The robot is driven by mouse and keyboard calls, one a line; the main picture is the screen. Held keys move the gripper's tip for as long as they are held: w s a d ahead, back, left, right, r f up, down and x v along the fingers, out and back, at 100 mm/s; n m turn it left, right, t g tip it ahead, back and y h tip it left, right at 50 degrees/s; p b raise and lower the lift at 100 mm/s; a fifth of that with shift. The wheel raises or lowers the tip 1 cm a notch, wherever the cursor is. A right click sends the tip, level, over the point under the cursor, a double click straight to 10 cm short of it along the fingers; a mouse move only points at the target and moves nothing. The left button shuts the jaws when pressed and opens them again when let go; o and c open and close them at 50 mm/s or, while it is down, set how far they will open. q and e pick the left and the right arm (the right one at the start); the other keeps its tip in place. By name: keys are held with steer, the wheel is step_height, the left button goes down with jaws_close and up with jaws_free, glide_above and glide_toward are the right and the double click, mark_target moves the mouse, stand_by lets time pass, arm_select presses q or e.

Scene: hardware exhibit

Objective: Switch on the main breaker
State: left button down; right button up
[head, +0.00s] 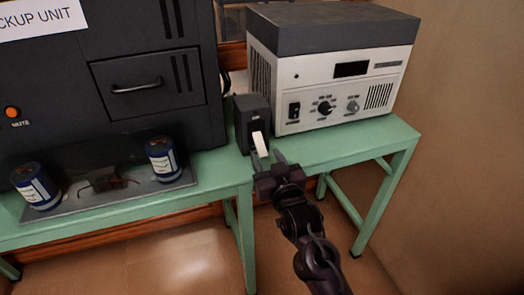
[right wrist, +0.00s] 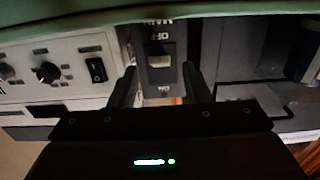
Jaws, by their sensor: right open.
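The main breaker (head: 250,112) is a small dark upright box on the green table, beside the white power unit. Its pale lever (head: 260,143) sticks out of the front and points downward in the head view. In the right wrist view, which is upside down, the lever (right wrist: 160,61) sits between an OFF label and a second label that looks like ON. My right gripper (head: 267,160) is open just in front of the breaker. In the right wrist view its fingers (right wrist: 158,84) stand on either side of the breaker face, with nothing held. My left gripper is not in view.
A white and grey power unit (head: 345,75) with knobs stands right of the breaker. A large dark cabinet (head: 100,75) stands to the left. Two blue cans (head: 163,160) stand on a dark tray (head: 120,203). The green table (head: 375,145) has a free right end.

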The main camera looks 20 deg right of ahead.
mark_target(262, 150)
steer(key=shift+w+a, duration=0.1)
steer(key=shift+w, duration=2)
jaws_close()
